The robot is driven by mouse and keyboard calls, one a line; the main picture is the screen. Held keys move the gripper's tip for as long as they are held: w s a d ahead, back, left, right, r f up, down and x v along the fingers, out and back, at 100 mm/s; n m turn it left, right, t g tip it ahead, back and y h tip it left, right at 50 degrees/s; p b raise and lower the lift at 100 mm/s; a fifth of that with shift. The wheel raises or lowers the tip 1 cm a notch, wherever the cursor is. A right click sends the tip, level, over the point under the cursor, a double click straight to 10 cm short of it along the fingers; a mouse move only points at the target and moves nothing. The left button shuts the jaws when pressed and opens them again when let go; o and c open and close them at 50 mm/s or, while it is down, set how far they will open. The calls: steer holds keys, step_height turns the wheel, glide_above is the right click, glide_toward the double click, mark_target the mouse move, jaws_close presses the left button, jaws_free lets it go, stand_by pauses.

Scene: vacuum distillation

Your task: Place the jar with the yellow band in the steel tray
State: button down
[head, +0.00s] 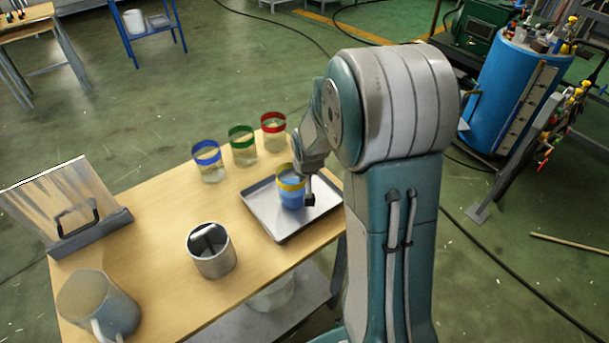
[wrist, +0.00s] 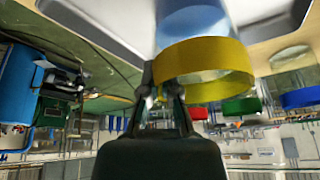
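The jar with the yellow band (head: 290,188) stands upright in the steel tray (head: 272,226), toward its far right side, and holds something blue. My gripper (head: 309,199) is low at the jar's right side in the head view. In the wrist view the yellow band (wrist: 215,68) is large and close, behind and beside my fingertips (wrist: 163,92), and the scene is upside down. The fingers show a small gap at the tips. Whether they press on the jar's wall is unclear. The tray's rim (wrist: 95,22) also shows in the wrist view.
Jars with blue (head: 207,153), green (head: 241,137) and red (head: 273,122) bands stand behind the tray. The tray's front left is bare.

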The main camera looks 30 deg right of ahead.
steer(key=c, duration=0.8)
jaws_free()
steer(key=shift+r, duration=0.1)
steer(key=v, duration=1.2)
steer(key=s+a+r+n, duration=0.1)
steer(key=s+a+r, duration=0.2)
steer(key=s, duration=0.3)
steer(key=s+a+r+n, duration=0.1)
steer(key=s+a+r, duration=0.2)
steer(key=s, duration=0.4)
steer(key=s+a+r+n+t+y, duration=0.1)
steer(key=s+a+r, duration=0.2)
steer(key=s, duration=0.3)
steer(key=shift+s+a+n, duration=0.3)
steer(key=shift+a+n, duration=0.1)
steer(key=shift+a, duration=0.15)
